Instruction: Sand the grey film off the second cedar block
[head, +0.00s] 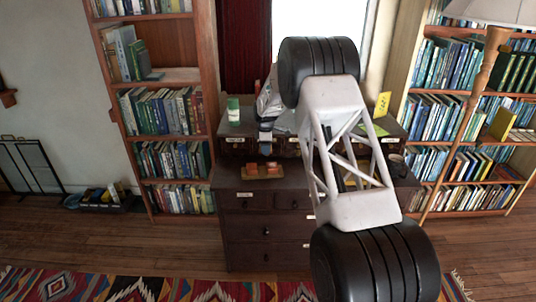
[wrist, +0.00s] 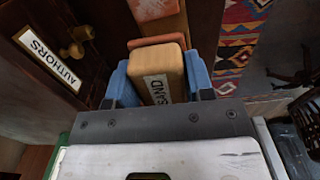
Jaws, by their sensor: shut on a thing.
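In the wrist view my gripper (wrist: 159,78) has its blue fingers shut on the sides of a tan sanding block (wrist: 160,66) lettered "SAND". A reddish cedar block (wrist: 156,41) shows as a strip just beyond the sanding block; I cannot tell whether they touch. Another reddish cedar block (wrist: 152,9) with a paler top lies farther off, cut by the frame's upper edge. In the head view small reddish blocks (head: 272,168) sit on a wooden tray (head: 258,177) on the dark cabinet. Grey film cannot be told clearly.
The dark drawer cabinet (head: 265,222) has a raised back row with a green-and-white bottle (head: 233,109) and a yellow card (head: 382,104). In the wrist view a drawer label (wrist: 47,58) reads "AUTHORS". Bookshelves flank the cabinet; a lamp (head: 489,60) stands right.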

